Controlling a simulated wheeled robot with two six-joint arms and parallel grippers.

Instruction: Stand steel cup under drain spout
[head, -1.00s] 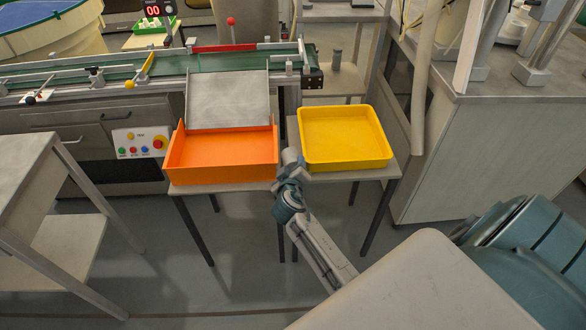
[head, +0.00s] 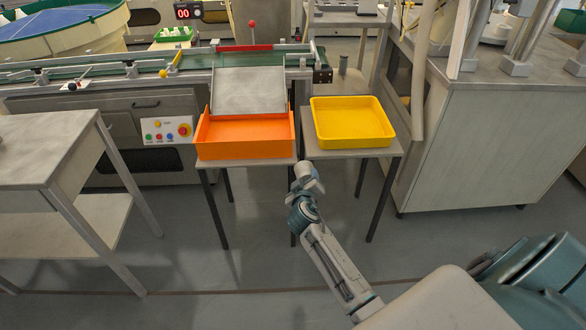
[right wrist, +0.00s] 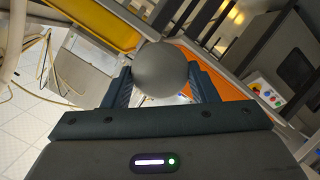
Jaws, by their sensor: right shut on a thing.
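My right gripper (head: 304,174) is in front of the two small tables in the head view, with its arm coming in from the lower right. In the right wrist view its fingers (right wrist: 160,88) are closed on both sides of a round, dull grey thing, which looks like the steel cup (right wrist: 160,68) seen end-on. In the head view the cup is too small and covered to make out clearly. A pale pipe (head: 424,75) hangs down beside the right bench; I cannot tell whether it is the drain spout. My left gripper is not in view.
An orange bin (head: 245,148) under a grey chute (head: 248,92) and a yellow tray (head: 352,136) stand on small tables ahead. A conveyor (head: 130,72) runs behind. A wooden table (head: 50,150) is at left, a cabinet bench (head: 490,140) at right. Open floor lies in front.

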